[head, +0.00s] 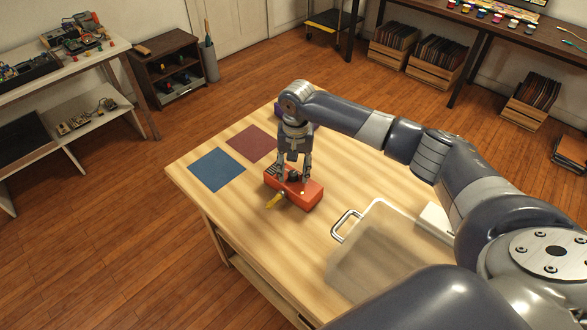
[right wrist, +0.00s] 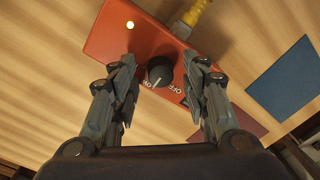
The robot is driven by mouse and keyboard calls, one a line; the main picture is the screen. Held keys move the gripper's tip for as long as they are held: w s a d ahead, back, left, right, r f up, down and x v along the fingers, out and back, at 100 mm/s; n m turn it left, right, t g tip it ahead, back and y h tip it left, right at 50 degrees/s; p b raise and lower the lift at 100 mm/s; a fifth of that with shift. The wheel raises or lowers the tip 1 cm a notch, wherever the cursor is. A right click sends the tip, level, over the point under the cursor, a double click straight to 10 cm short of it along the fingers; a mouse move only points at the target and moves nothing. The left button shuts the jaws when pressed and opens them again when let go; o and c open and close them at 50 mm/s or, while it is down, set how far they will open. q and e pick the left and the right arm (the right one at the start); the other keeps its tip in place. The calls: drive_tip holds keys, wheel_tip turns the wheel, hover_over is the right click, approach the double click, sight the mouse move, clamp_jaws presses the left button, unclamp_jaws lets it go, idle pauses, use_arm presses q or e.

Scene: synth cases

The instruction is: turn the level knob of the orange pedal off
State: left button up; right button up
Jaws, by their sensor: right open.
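The orange pedal (head: 306,193) lies on the wooden table, with a yellow plug (head: 275,201) at its near side. My right gripper (head: 293,175) is directly over the pedal, pointing down. In the right wrist view the pedal (right wrist: 120,38) fills the upper middle and a small yellow light on it glows. Its black level knob (right wrist: 160,71) sits between the open fingers of my right gripper (right wrist: 163,78), with a visible gap on each side. White lettering reading OFF shows beside the knob. My left gripper is not in view.
A blue square (head: 217,169) and a dark red square (head: 251,144) lie flat at the table's left. A clear bin with a metal handle (head: 344,224) stands right of the pedal. The table's front left is clear.

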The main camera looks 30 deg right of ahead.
drive_tip(key=c, duration=0.9)
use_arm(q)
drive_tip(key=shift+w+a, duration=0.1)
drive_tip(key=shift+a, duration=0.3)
use_arm(e)
clamp_jaws()
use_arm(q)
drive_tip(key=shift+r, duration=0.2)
